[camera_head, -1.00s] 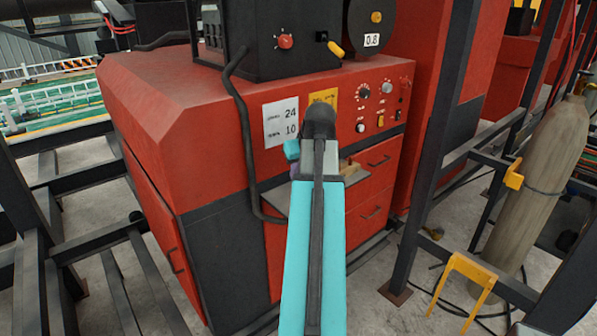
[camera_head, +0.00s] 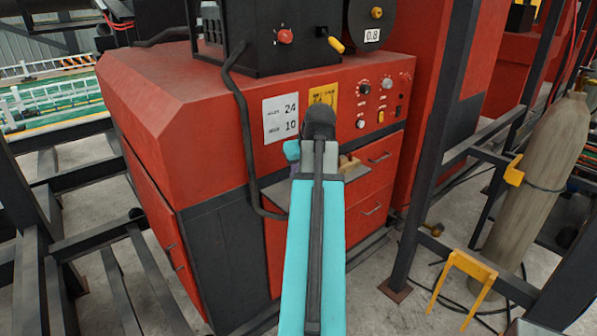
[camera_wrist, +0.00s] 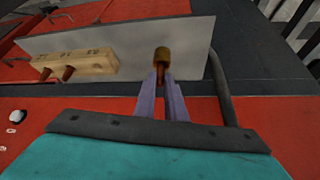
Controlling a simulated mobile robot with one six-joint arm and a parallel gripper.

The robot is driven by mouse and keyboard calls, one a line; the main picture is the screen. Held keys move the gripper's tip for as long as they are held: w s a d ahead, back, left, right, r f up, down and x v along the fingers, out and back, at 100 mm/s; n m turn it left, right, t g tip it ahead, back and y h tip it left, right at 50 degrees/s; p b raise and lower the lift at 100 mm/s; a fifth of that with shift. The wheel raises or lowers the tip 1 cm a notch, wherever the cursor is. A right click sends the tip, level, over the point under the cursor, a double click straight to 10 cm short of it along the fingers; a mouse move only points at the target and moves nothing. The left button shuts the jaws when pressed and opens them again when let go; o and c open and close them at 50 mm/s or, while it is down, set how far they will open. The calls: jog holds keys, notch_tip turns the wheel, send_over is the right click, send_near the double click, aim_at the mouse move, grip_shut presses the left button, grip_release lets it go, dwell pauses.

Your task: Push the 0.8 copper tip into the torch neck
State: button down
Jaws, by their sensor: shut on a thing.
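My gripper (camera_wrist: 164,98) has two purple fingers, closed around a slim copper tip (camera_wrist: 160,72) in the wrist view. A brass-coloured cylinder (camera_wrist: 162,54) sits at the far end of the tip, in line with it. I cannot tell whether it belongs to the tip or to the torch neck. No other part of the torch neck can be made out. In the head view my arm hides most of the gripper and all of the held tip. A 0.8 label (camera_head: 372,35) is on the reel at the top.
A grey shelf (camera_wrist: 120,35) lies beyond the fingers. A wooden block (camera_wrist: 85,66) with copper tips is on its left; it also shows in the head view (camera_head: 348,163). A dark hose (camera_head: 245,130) hangs from the feeder down the red welder (camera_head: 160,90). Steel posts (camera_head: 430,150) stand right.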

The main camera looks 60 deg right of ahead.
jog(key=shift+f, duration=0.6)
jog(key=c, duration=1.7)
grip_release()
jog(key=shift+c, duration=0.2)
jog(key=shift+r+b, duration=0.15)
jog(key=shift+b, duration=0.15)
jog(key=b+v, duration=0.4)
jog(key=v, duration=0.9)
jog(key=shift+s+a+r, duration=0.15)
jog(key=shift+s+r, duration=0.05)
